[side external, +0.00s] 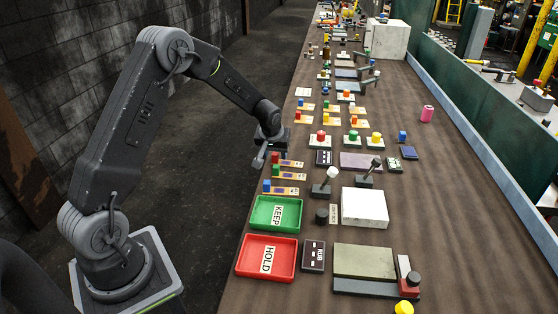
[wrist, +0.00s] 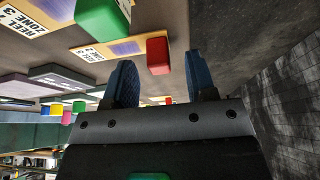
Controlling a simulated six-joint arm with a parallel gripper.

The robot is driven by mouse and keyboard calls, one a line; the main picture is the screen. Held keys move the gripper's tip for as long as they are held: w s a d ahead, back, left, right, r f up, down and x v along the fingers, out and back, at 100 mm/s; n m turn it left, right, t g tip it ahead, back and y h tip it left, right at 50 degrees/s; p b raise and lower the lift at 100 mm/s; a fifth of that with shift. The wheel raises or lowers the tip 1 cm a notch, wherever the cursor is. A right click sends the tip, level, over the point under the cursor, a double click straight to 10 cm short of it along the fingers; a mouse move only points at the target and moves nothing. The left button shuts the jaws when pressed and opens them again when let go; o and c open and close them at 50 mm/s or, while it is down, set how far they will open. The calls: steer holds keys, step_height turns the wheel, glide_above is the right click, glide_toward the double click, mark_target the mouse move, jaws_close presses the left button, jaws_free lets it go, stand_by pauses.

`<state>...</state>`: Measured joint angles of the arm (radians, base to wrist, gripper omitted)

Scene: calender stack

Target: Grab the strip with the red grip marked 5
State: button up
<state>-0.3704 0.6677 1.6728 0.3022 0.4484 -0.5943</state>
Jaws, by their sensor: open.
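A strip with a red block grip (wrist: 157,56) shows in the wrist view, just beyond my fingertips and between them in the picture. Its pale label (wrist: 90,53) carries small printing; I cannot make out a 5. A strip with a green grip (wrist: 101,18) lies beside it. In the side view the red-gripped strip (side external: 292,164) lies at the table's left edge, above a strip with a blue grip (side external: 267,186). My gripper (wrist: 159,62) is open, its two blue fingers apart with nothing between them. In the side view my gripper (side external: 269,146) hangs just up-left of the red grip.
A green KEEP tray (side external: 257,213) and a red HOLD tray (side external: 246,257) stand nearer the camera. Small levers (side external: 325,183), a white block (side external: 364,207) and several coloured-knob pieces (side external: 375,140) crowd the table to the right. The aisle floor left of the table is clear.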

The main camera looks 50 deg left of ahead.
steer(key=shift+f, duration=0.1)
jaws_close()
stand_by(0.4)
